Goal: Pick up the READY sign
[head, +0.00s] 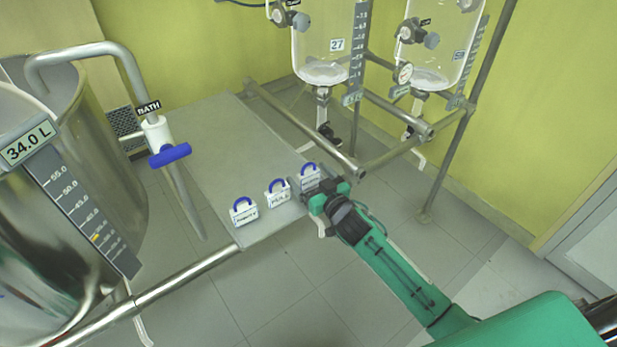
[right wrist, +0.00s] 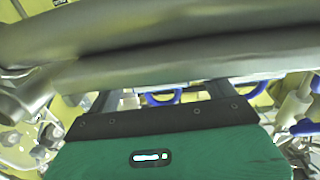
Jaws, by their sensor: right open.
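Three small white signs with blue loop handles stand in a row at the near right edge of a grey platform. The left sign (head: 244,214) and the middle sign (head: 278,193) are in full view, but their lettering is too small to read surely. The right sign (head: 309,173) is partly hidden by my right gripper (head: 315,188), and I cannot read its word. I cannot tell which sign says READY. My right gripper is open at the right sign. In the right wrist view, a blue handle (right wrist: 163,97) shows between the open fingers. My left gripper is out of view.
The grey platform (head: 215,145) is clear behind the signs. A steel vat (head: 110,150) and a pipe with a blue BATH valve (head: 169,155) stand at left. Glass reactors (head: 325,45) on a metal frame (head: 395,143) stand behind. A rail (head: 185,272) runs in front.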

